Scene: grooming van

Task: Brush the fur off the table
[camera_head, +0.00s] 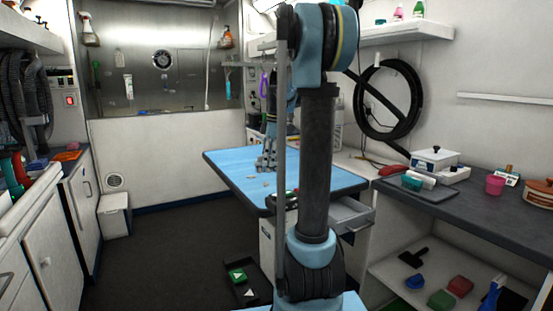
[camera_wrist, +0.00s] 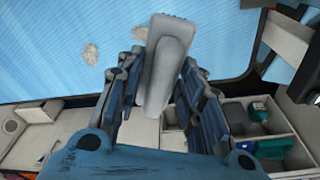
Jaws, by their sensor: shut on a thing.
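The grooming table (camera_head: 228,165) has a light blue top with a dark edge; its top fills the upper part of the wrist view (camera_wrist: 50,25). My gripper (camera_head: 267,163) is low over the table's left half in the head view. In the wrist view my gripper (camera_wrist: 160,92) is shut on a grey brush (camera_wrist: 168,60), whose wide end points away over the table. Two pale fur tufts (camera_wrist: 91,54) lie left of the brush, one of them close beside it (camera_wrist: 141,33). Small fur tufts (camera_head: 250,177) also show in the head view. Whether the brush touches the table is unclear.
An open drawer (camera_head: 350,214) juts out below the table's right end. A dark counter (camera_head: 440,190) with a white scale and pink cup stands right. A shelf below holds brushes and coloured blocks. Cabinets line the left; dark floor (camera_head: 150,245) is clear between.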

